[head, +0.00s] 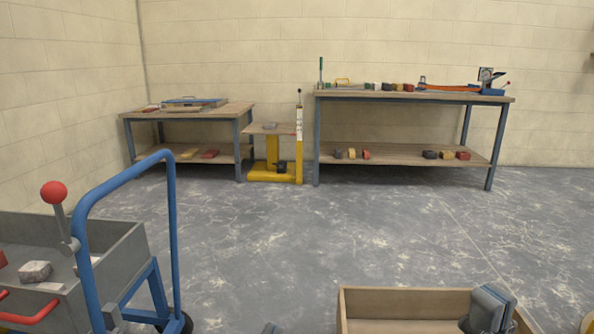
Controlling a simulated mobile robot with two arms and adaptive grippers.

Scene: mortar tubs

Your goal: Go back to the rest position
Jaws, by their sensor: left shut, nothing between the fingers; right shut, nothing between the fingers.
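My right gripper (487,310) is at the bottom right, in front of the right part of the wooden box (405,293). It is grey-blue, shut and empty. Whether it touches the box cannot be told.
At left stand a grey tub (118,255), a lever with a red knob (54,192) and a blue tubular handle (172,215). Two workbenches (187,112) (415,97) and a yellow lift stand (273,174) line the back wall. The middle floor (300,235) is clear.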

